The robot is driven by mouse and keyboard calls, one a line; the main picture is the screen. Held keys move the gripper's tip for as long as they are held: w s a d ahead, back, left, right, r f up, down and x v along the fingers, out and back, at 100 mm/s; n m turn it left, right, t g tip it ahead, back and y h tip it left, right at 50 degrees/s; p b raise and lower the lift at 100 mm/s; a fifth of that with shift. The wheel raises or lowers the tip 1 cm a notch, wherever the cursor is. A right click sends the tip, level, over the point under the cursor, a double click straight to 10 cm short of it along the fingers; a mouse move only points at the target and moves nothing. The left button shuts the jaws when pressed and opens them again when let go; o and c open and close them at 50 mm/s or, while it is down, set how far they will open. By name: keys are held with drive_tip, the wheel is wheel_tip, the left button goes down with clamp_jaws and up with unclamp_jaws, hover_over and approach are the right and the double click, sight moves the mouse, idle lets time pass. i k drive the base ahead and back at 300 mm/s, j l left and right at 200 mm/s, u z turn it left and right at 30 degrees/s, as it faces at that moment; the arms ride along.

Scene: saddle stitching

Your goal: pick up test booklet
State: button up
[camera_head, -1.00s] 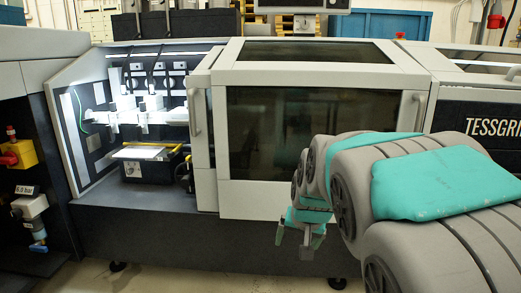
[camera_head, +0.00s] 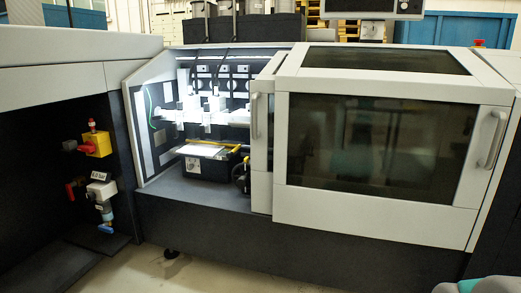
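The test booklet appears as a flat white sheet-like thing (camera_head: 203,151) lying on top of a dark box (camera_head: 207,169) inside the lit open bay of the machine, left of centre. Its details are too small to make out. My gripper is not in view. Only a small bit of my arm shows at the bottom right corner.
A sliding door (camera_head: 262,135) with a handle stands at the bay's right edge. A closed windowed cover (camera_head: 390,145) fills the right. A yellow switch box (camera_head: 97,145) and a pressure valve (camera_head: 102,189) sit at left. Floor (camera_head: 210,272) is clear in front.

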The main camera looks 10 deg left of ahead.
sight(200, 149)
drive_tip(key=i+j+u, duration=0.2)
drive_tip(key=i+j, duration=0.2)
drive_tip(key=i+j+u, duration=0.2)
drive_tip(key=i, duration=0.25)
drive_tip(key=i+j+u, duration=0.45)
drive_tip(key=i, duration=0.45)
drive_tip(key=i+j+u, duration=0.2)
drive_tip(key=i, duration=0.25)
drive_tip(key=l, duration=0.1)
